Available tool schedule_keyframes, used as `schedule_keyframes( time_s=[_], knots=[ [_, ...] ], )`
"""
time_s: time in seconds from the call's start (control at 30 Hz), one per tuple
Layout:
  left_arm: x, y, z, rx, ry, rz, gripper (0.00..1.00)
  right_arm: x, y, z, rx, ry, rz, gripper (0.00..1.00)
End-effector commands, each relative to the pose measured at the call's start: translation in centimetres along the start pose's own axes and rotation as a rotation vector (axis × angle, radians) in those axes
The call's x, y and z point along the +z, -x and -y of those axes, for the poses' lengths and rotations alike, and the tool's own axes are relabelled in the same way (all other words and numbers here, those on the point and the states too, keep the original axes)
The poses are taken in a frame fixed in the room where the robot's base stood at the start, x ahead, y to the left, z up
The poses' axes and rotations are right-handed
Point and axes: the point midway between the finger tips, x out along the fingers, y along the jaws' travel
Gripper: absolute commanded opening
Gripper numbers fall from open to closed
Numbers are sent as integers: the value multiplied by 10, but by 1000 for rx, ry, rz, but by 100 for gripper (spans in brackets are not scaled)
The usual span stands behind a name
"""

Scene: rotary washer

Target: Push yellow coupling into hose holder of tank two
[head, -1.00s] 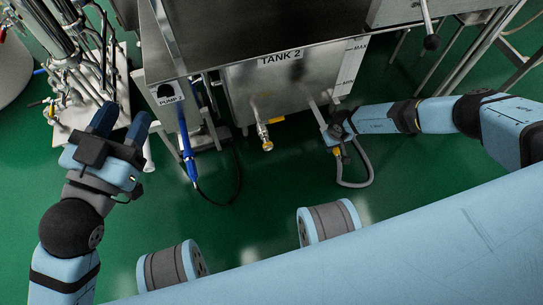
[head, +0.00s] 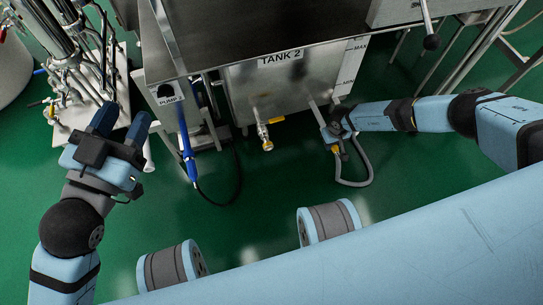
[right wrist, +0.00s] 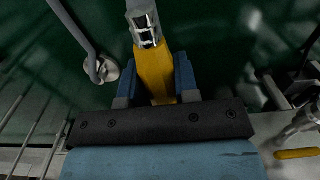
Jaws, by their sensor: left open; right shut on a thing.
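The yellow coupling (right wrist: 155,75) sits between the two blue fingers of my right gripper (right wrist: 153,82), which is shut on it. A shiny metal end joins the coupling at the top of the right wrist view. In the head view my right gripper (head: 335,133) is low in front of tank two (head: 285,80), near the lower end of a slanting metal pipe (head: 313,104). A grey hose (head: 367,168) loops below this gripper. I cannot clearly make out the hose holder. My left gripper (head: 122,128) is open and empty at the left.
A metal outlet with a yellow-handled valve (head: 264,132) is left of my right gripper. A blue hose nozzle (head: 188,160) hangs by the pump box. A pale base with pipework (head: 75,125) is behind my left gripper. The green floor in front is clear.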

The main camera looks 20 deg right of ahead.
Motion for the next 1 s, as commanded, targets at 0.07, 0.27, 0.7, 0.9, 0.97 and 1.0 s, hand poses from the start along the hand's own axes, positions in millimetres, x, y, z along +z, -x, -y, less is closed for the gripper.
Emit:
schedule_keyframes(
  time_s=[0.07,0.27,0.7,0.9,0.97,1.0],
  knots=[
    [0,0,0,0,0,0,45,-2,0,0,0,-1,-1,0],
    [0,0,0,0,0,0,45,-3,0,0,0,1,0,56],
    [-8,-1,1,4,18,10,45,-3,16,0,-1,1,-1,58],
    [-5,6,-13,7,184,104,45,-3,61,-1,1,3,-1,58],
    [-5,8,-17,9,227,127,45,-4,76,-1,0,1,-2,58],
    [-5,9,-19,11,255,142,45,-3,85,-1,0,2,-1,58]
  ],
)
